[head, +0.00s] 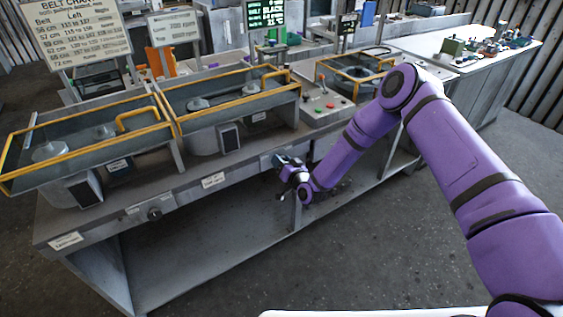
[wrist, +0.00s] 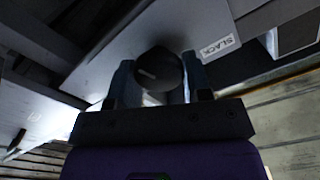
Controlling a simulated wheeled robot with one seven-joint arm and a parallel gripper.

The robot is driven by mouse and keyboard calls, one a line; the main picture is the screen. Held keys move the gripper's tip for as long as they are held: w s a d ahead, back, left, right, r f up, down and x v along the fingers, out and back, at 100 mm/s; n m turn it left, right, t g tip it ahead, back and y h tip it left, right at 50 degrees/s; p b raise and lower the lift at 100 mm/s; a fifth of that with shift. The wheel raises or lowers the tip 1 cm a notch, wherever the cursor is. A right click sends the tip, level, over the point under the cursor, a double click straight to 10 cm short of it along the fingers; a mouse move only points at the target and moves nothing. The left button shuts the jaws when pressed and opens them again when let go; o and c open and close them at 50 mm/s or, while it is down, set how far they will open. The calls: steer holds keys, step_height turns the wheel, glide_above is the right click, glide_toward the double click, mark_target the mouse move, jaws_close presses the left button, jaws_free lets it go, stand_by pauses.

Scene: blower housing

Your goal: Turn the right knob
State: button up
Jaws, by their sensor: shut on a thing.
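My gripper (head: 281,162) is at the front face of the workbench, right of its middle. In the wrist view, the right knob (wrist: 160,72), dark and round with a pale mark on its face, sits between the two fingers of my gripper (wrist: 158,63). The fingers are shut on it from both sides. In the head view the gripper hides this knob. The left knob (head: 154,213), dark and round, is on the same front face, well to the left, with nothing touching it.
A SLACK label (wrist: 217,47) is beside the held knob. Yellow-framed guards (head: 235,97) cover machinery on the bench (head: 120,222). A panel with red and green buttons (head: 326,108) is on top. A belt chart (head: 80,32) stands at the back left. The floor in front is clear.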

steer(key=shift+m, duration=1)
steer(key=o, duration=0.9)
steer(key=shift+d, duration=0.1)
steer(key=v, duration=1)
steer(key=shift+s+d, duration=0.2)
steer(key=shift+s, duration=0.15)
